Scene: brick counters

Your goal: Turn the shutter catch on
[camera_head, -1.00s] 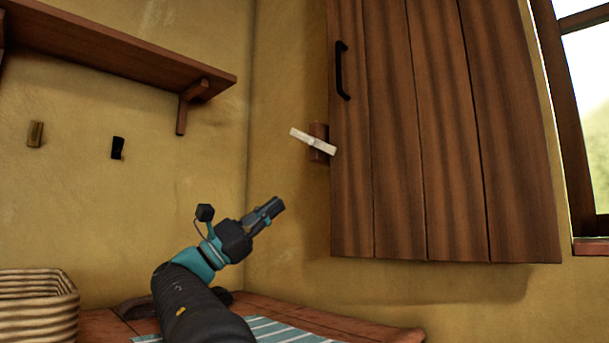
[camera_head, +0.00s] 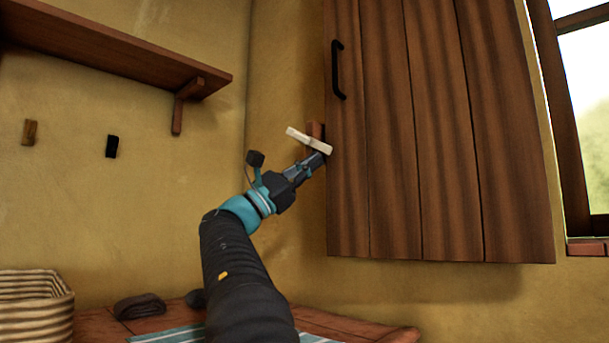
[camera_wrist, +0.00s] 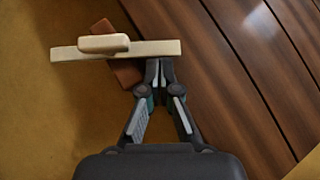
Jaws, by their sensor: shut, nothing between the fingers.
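The shutter catch (camera_head: 308,140) is a pale bar on a brown wooden block (camera_head: 316,129) at the left edge of the brown plank shutter (camera_head: 410,150). In the head view the bar is tilted, its left end higher. In the wrist view the catch (camera_wrist: 150,49) lies across the top, with a raised knob on its left part. My gripper (camera_head: 322,157) is shut and empty, its tips just below the bar's right end. In the wrist view my gripper (camera_wrist: 159,66) has its tips at the bar's lower edge; whether they touch is unclear.
A black handle (camera_head: 338,70) is on the shutter above the catch. A shelf (camera_head: 120,50) and two small hooks (camera_head: 112,146) are on the left wall. A striped basket (camera_head: 35,308) and a dark folded cloth (camera_head: 139,306) rest on the counter below.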

